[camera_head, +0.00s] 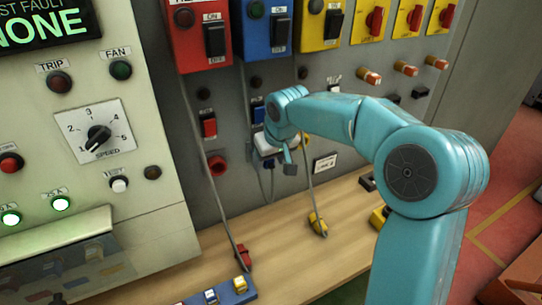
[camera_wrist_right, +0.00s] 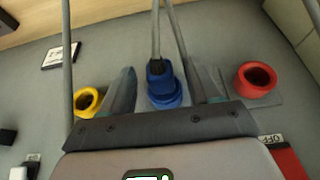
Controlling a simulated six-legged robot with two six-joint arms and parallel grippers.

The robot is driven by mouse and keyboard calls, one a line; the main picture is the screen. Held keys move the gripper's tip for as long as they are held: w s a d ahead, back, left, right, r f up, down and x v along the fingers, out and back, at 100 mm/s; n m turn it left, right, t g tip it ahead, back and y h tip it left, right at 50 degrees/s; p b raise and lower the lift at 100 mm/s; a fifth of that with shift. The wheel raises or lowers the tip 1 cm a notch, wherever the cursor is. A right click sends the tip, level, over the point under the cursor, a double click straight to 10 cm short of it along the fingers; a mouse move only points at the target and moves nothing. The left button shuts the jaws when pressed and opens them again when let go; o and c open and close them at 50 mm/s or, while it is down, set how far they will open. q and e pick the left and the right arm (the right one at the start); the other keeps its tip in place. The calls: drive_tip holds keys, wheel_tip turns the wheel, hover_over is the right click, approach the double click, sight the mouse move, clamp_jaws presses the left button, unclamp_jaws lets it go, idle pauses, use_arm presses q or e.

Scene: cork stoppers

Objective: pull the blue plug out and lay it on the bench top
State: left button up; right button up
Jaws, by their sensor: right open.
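The blue plug (camera_wrist_right: 160,76) sits in the blue socket (camera_wrist_right: 166,99) on the grey panel in the right wrist view, with its cable running away from it. My right gripper (camera_wrist_right: 160,71) is open, with one finger on each side of the plug and a visible gap to each. In the head view my right gripper (camera_head: 276,153) is against the panel front and mostly hides the plug and socket. The wooden bench top (camera_head: 290,260) lies below the panel. My left gripper is out of view.
On the bench lie a red plug (camera_head: 242,256) and a yellow plug (camera_head: 318,223), both on cables. Empty red (camera_wrist_right: 256,78) and yellow (camera_wrist_right: 88,101) sockets flank the blue one. A blue strip (camera_head: 232,292) stands at the front. Bare bench lies between the plugs.

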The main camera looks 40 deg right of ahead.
drive_tip(key=shift+d, duration=0.1)
clamp_jaws()
drive_tip(key=shift+s, duration=0.2)
drive_tip(key=shift+s+a+b, duration=0.2)
drive_tip(key=shift+s+b, duration=0.15)
drive_tip(key=shift+b, duration=0.1)
drive_tip(key=s+b, duration=0.1)
drive_tip(key=s, duration=0.1)
drive_tip(key=s+a+b, duration=0.1)
drive_tip(key=s, duration=0.1)
drive_tip(key=shift+s+a, duration=0.15)
drive_tip(key=shift+a, duration=0.05)
idle(0.3)
drive_tip(key=shift+b, duration=0.3)
